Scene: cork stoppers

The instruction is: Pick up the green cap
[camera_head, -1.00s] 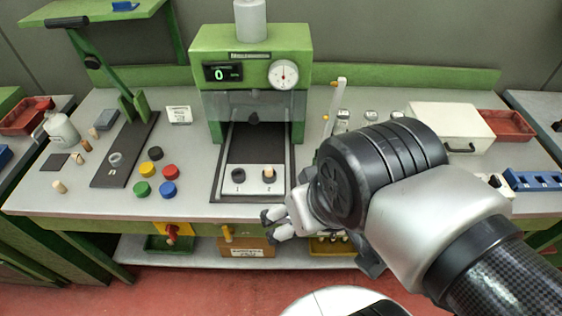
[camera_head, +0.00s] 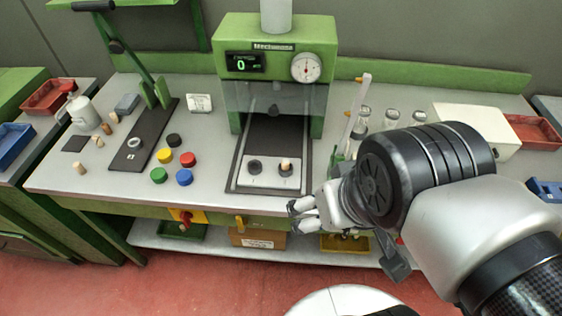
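The green cap (camera_head: 159,175) lies flat on the grey workbench (camera_head: 85,188), left of the green press and near the front edge. It is the front left one in a cluster with a blue cap (camera_head: 184,177), a red cap (camera_head: 188,159), a yellow cap (camera_head: 164,156) and a black cap (camera_head: 174,140). My gripper (camera_head: 292,216) is in front of the bench edge, below the press, well to the right of the green cap. Its fingertips point left with a small gap between them, and nothing shows in it.
The green press (camera_head: 274,60) stands behind, with two pegs on its plate (camera_head: 268,175). A dark lever stand (camera_head: 143,148) is left of the caps, with several corks (camera_head: 79,168) beyond. A red knob (camera_head: 184,217) juts below the bench front. The bench between caps and press is clear.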

